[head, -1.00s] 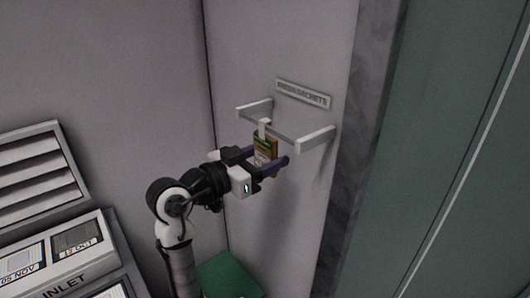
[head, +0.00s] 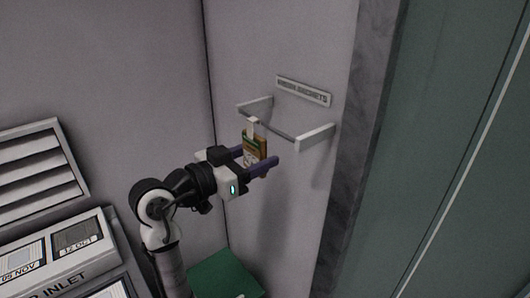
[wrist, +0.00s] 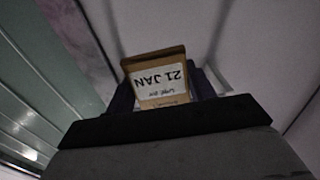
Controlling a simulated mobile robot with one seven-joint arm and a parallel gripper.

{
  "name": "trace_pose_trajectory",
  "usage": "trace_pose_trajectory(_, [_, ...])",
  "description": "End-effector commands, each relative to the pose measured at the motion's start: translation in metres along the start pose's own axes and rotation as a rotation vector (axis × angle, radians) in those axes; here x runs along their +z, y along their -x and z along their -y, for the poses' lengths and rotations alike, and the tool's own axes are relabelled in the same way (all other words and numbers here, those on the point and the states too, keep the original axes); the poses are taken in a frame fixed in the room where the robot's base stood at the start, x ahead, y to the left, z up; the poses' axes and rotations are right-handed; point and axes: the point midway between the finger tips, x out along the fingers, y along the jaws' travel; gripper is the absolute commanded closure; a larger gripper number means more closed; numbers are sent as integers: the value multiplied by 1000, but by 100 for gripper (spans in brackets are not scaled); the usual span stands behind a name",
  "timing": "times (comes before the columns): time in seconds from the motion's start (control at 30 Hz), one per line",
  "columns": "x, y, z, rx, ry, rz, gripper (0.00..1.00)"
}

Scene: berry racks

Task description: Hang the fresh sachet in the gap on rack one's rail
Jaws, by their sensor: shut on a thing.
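The fresh sachet (head: 255,147) is a brown packet with a green band, a white label and a pale hook at its top. My gripper (head: 256,160) is shut on the sachet and holds it upright in front of the wall rail (head: 283,131), apart from it as far as I can tell. The wall rail is a thin dark bar between two white brackets and carries nothing else. In the wrist view the sachet (wrist: 160,78) shows an upside-down label reading 21 JAN. Rack one's rail and its gap are not in view.
A sign reading FRESH SACHETS (head: 303,92) is on the wall above the rail. A louvred panel (head: 35,165) and an inlet unit (head: 60,265) with date cards stand at the left. A green box (head: 226,275) is below my arm. A green panel (head: 440,150) fills the right.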

Motion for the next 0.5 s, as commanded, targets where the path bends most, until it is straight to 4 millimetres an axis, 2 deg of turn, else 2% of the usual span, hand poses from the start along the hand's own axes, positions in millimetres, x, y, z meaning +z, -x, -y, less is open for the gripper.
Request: trace_pose_trajectory(0.5, [0,31,0,-1,-1,1,59])
